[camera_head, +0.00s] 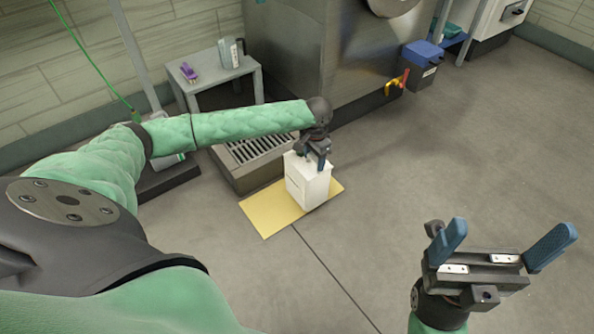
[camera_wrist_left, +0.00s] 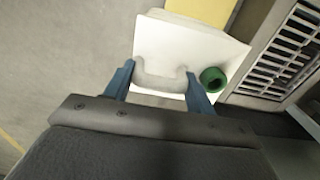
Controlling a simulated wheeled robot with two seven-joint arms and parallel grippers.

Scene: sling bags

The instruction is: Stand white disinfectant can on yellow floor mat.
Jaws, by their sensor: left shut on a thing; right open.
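The white disinfectant can (camera_head: 307,184) is upright over the yellow floor mat (camera_head: 263,213) in the head view. I cannot tell whether its base touches the mat. My left gripper (camera_head: 316,157) is shut on the can's top handle. In the left wrist view, the left gripper (camera_wrist_left: 160,84) has a blue finger on each side of the grey-white handle, and the can's white top (camera_wrist_left: 190,45) has a green cap (camera_wrist_left: 213,79). A strip of the mat (camera_wrist_left: 205,8) shows beyond the can. My right gripper (camera_head: 505,249) is open and empty over bare floor at the right.
A floor drain grate (camera_head: 262,150) in a raised frame lies just behind the mat. A low grey table (camera_head: 215,84) with a purple item and bottles stands behind it. A steel machine (camera_head: 345,60) and a blue-lidded bin (camera_head: 421,65) stand at the back. The right floor is clear.

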